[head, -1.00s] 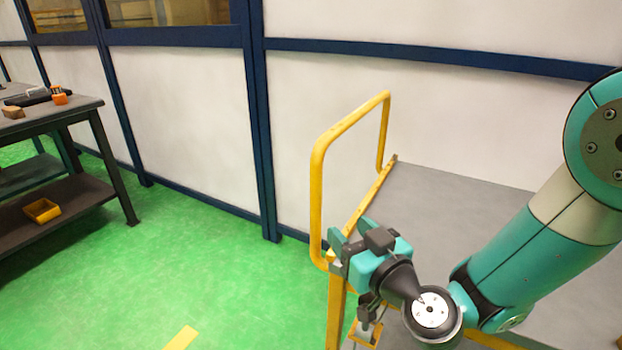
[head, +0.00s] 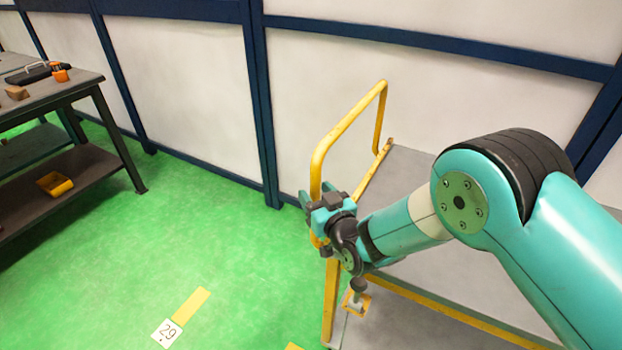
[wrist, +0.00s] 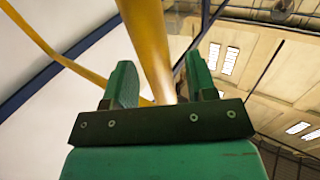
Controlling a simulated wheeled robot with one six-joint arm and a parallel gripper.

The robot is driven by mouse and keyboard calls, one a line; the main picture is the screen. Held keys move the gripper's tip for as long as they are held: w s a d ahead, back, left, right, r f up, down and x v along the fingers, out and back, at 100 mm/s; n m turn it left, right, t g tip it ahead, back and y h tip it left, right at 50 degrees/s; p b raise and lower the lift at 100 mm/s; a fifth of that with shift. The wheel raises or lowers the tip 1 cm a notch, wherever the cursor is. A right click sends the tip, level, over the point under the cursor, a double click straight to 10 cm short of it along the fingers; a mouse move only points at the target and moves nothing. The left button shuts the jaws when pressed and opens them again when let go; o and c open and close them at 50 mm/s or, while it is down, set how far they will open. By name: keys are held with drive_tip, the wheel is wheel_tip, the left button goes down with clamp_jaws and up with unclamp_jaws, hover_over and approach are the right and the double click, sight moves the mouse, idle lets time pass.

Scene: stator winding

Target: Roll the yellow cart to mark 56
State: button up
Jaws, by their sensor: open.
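The yellow cart has a looped yellow handle (head: 318,155) at its left end and a grey deck (head: 408,165) that runs right beside the wall. My gripper (head: 314,197) is at the handle's near upright, partway up. In the wrist view the open jaws (wrist: 160,82) stand on either side of the yellow bar (wrist: 148,40), which passes between them. The jaws are not closed on it, and I cannot tell whether either finger touches it. My arm covers part of the deck. Mark 56 is not in view.
A floor plate marked 29 (head: 167,333) lies beside a yellow floor strip (head: 191,306). A dark workbench (head: 95,85) with a few items stands at left. The white wall with blue frames (head: 190,85) runs behind. Green floor (head: 200,230) between bench and cart is clear.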

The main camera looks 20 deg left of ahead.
drive_tip(key=shift+x, duration=1.3)
drive_tip(key=shift+c, duration=0.3)
drive_tip(key=shift+d, duration=0.1)
clamp_jaws()
